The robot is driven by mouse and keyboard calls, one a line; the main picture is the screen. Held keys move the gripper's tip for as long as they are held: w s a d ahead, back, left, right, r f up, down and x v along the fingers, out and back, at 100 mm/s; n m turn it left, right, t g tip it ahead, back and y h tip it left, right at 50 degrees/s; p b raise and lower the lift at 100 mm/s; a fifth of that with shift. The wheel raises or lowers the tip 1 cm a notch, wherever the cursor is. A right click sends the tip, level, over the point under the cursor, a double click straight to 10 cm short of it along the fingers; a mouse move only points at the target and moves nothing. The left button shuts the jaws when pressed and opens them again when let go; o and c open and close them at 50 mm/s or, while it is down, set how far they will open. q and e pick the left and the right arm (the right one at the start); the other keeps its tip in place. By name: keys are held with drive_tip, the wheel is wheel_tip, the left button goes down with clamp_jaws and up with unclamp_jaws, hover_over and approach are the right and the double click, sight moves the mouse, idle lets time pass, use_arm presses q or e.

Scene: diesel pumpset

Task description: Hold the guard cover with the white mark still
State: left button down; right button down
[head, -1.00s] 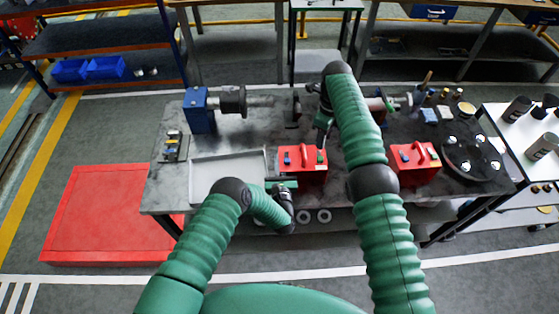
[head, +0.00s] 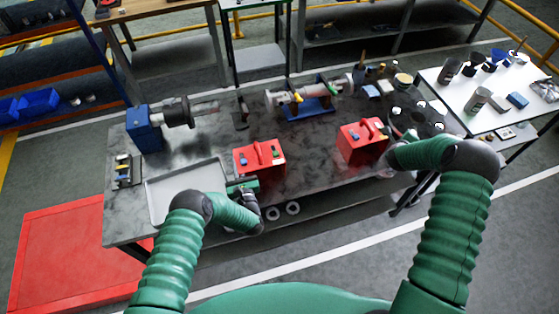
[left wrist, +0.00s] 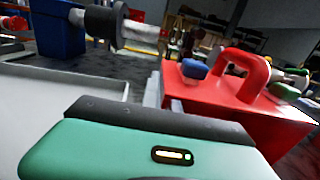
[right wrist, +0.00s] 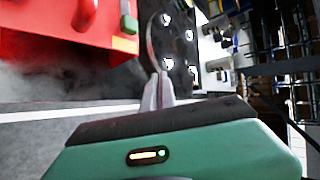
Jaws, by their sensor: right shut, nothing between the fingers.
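Two red covers with arched handles stand on the workbench: the left cover (head: 259,158) and the right cover (head: 362,140). I cannot make out the white mark on either. My left gripper (head: 246,184) is low at the left cover's front left corner. In the left wrist view its fingers (left wrist: 155,90) are beside that cover's (left wrist: 235,98) edge; whether they clasp it I cannot tell. My right gripper (right wrist: 158,92) is shut and empty, to the right of the right cover (right wrist: 65,45), near a round black tray (right wrist: 172,40). In the head view my right forearm partly hides it.
A grey tray (head: 160,210) lies left of the left cover. A blue block with a shaft (head: 145,130) and a blue-based pump part (head: 310,109) stand behind. A white table (head: 445,83) is at the right. Bare bench lies between the covers.

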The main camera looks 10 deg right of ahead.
use_arm(q)
drive_tip(key=shift+a, duration=0.1)
use_arm(e)
drive_tip(key=s+a+f+m+t+y, duration=0.15)
drive_tip(key=s+a, duration=0.25)
drive_tip(key=a, duration=0.7)
drive_tip(key=s+a+f+m+g+y, duration=0.1)
drive_tip(key=s+a+f+y, duration=0.15)
drive_tip(key=a, duration=0.85)
use_arm(q)
drive_tip(key=shift+a, duration=0.15)
drive_tip(key=shift+d, duration=0.2)
use_arm(e)
drive_tip(key=s+a+r+y, duration=0.1)
drive_tip(key=s+a+r, duration=0.1)
drive_tip(key=a, duration=0.5)
drive_tip(key=s+a+r+m+t+y, duration=0.1)
drive_tip(key=s+a+r+y, duration=0.1)
drive_tip(key=a, duration=0.5)
drive_tip(key=s+a+r+m+t+y, duration=0.1)
drive_tip(key=s+a+r+y, duration=0.1)
drive_tip(key=s+a, duration=0.3)
drive_tip(key=shift+a+r, duration=0.9)
drive_tip(key=shift+a, duration=0.1)
drive_tip(key=shift+m+t, duration=0.25)
